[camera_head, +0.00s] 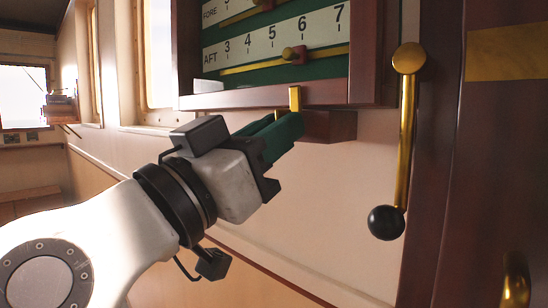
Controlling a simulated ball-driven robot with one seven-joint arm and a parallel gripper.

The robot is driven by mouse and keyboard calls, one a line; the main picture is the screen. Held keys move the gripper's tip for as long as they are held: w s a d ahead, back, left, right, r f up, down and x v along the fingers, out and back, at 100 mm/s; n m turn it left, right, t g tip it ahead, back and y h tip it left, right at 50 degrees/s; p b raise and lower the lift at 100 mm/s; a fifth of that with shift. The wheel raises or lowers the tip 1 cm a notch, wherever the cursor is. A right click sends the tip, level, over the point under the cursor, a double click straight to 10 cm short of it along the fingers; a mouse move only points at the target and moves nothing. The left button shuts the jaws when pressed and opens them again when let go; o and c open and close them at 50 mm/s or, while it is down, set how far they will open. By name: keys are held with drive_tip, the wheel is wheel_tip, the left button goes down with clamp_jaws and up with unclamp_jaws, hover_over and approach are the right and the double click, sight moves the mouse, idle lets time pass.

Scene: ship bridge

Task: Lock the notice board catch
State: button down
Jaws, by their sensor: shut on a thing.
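The notice board (270,97) hangs on the wall at the upper middle, with a dark wood frame and a green face with numbered FORE and AFT scales. A small upright brass catch (295,98) sits at its lower edge, over a dark wood block (330,126). My gripper (296,118) reaches up from the lower left, its green fingers at the lower part of the catch. The fingers are shut on the catch, and they hide its lower end.
A brass lever (405,140) with a black ball knob hangs on the right, close to the board. A dark wood door (505,170) with brass fittings fills the right edge. Windows (160,50) line the left wall.

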drive_tip(key=shift+f+m, duration=0.1)
drive_tip(key=shift+m, duration=0.3)
drive_tip(key=c, duration=1.3)
unclamp_jaws()
drive_tip(key=shift+a, duration=0.1)
drive_tip(key=v, duration=1)
drive_tip(key=shift+s+a+f, duration=0.2)
drive_tip(key=shift+a+f, duration=0.05)
